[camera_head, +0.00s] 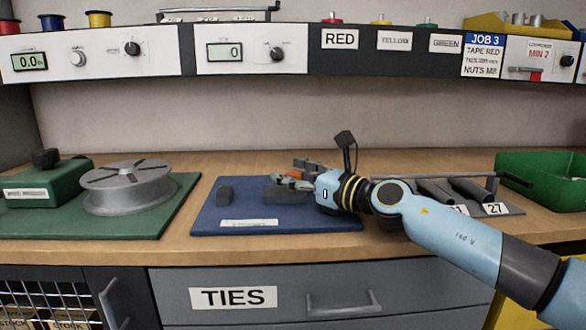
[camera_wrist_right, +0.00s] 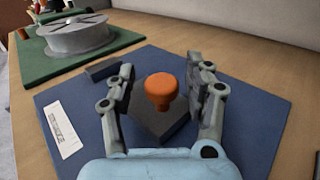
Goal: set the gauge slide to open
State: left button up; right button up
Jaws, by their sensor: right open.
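No label reading "gauge slide" or "open" can be read in either view. An orange knob (camera_wrist_right: 161,88) stands upright on a dark block (camera_wrist_right: 158,124) on the blue mat (camera_head: 213,222). My right gripper (camera_head: 296,176) is over the mat; in the wrist view its fingers (camera_wrist_right: 164,80) stand apart on either side of the orange knob, with visible gaps. My left gripper is in neither view.
A grey turntable (camera_head: 125,193) stands on a green mat (camera_head: 45,222) at the left. A dark bar (camera_head: 223,195) and a white label lie on the blue mat. Dark tubes (camera_head: 435,191) and a green bin (camera_head: 530,182) are at the right. The shelf overhangs the back.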

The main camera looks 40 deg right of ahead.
aim_at(293, 173)
notch_tip(293, 173, up, 10)
jog(key=shift+f, duration=0.1)
dwell(0.5)
dwell(0.4)
